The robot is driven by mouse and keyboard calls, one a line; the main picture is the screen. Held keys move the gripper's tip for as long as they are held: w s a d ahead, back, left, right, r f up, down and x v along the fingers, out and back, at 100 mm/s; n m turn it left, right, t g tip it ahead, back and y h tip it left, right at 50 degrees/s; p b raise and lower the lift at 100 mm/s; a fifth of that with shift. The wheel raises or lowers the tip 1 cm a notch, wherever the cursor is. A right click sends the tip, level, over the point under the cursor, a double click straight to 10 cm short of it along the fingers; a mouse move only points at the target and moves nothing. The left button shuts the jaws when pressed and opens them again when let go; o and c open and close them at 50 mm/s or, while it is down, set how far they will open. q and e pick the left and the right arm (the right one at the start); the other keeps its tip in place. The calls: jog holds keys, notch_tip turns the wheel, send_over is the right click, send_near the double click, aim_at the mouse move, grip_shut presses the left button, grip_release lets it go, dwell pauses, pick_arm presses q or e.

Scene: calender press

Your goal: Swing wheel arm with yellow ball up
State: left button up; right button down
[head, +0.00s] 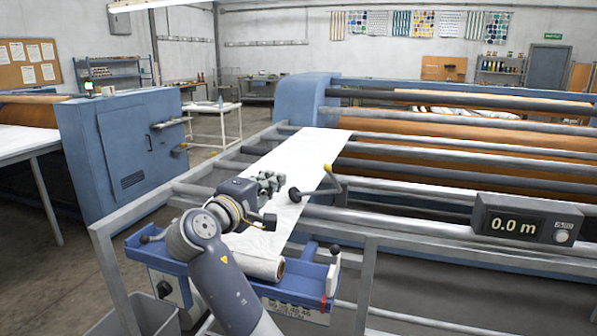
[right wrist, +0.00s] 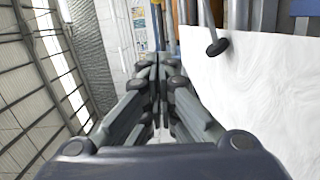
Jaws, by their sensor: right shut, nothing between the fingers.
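The wheel arm is a short rod with a dark wheel (head: 295,194) at its left end, lying over the white sheet (head: 310,155). My left gripper is out of view.
A white roll (head: 255,266) sits in a blue tray (head: 146,252) below my right arm. The press's grey rails (head: 440,222) and a display reading 0.0 m (head: 525,222) are at the right. A blue cabinet (head: 125,155) stands at the left.

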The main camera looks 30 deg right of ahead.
pick_arm(q)
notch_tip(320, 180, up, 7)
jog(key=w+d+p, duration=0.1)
jog(key=p, duration=0.5)
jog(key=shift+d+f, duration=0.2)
pick_arm(e)
jog(key=w+d, duration=0.3)
jog(key=d, duration=0.8)
jog(key=shift+d+f, duration=0.25)
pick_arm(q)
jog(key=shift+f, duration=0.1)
pick_arm(e)
jog(key=shift+s+r, duration=0.1)
jog(key=shift+s, duration=0.1)
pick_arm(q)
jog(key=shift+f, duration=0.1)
pick_arm(e)
jog(key=shift+s+d+r+m, duration=0.1)
jog(key=shift+d+r+m, duration=0.05)
jog(key=shift+m, duration=0.15)
